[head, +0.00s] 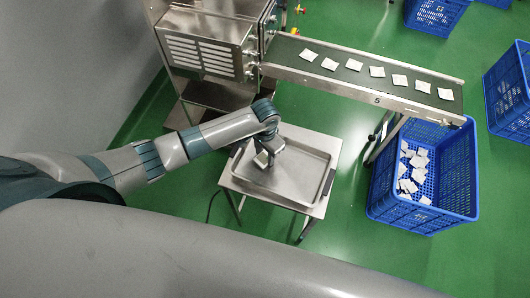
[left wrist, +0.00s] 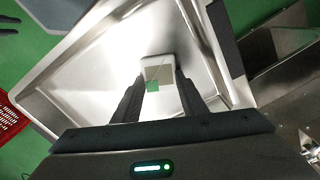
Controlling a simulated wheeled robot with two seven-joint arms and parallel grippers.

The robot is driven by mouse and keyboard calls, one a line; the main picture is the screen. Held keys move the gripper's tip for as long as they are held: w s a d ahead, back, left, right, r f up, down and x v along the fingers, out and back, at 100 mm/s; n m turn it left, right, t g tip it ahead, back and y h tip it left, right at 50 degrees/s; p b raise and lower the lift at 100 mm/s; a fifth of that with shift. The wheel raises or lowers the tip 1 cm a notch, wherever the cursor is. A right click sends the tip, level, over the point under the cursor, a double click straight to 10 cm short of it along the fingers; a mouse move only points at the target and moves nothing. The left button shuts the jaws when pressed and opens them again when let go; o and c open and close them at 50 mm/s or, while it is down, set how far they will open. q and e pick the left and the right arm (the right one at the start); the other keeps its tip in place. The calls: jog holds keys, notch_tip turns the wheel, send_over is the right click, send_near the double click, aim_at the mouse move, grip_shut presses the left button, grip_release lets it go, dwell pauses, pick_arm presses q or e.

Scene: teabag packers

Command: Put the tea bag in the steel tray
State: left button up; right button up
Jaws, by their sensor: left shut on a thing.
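The steel tray (head: 310,178) lies on a small stand in the middle of the head view; it also fills much of the left wrist view (left wrist: 90,75). My left gripper (head: 264,160) is over the left part of the tray. In the left wrist view its two dark fingers (left wrist: 157,95) are shut on a pale tea bag (left wrist: 155,68) with a green patch. The tea bag is over the tray floor; I cannot tell whether it touches the floor. In the head view the gripper mostly hides it. My right gripper is not in view.
A conveyor (head: 400,91) carries several tea bags at the back right. A blue crate (head: 455,165) with several tea bags stands at its end. A steel machine (head: 205,50) stands behind the tray. A red crate (left wrist: 10,120) shows at the left wrist view's edge.

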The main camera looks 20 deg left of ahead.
aim_at(265, 157)
pick_arm(q)
jog(key=shift+f, duration=0.15)
jog(key=o, duration=1)
jog(key=shift+r, duration=0.7)
notch_tip(265, 157, up, 11)
jog(key=b, duration=0.2)
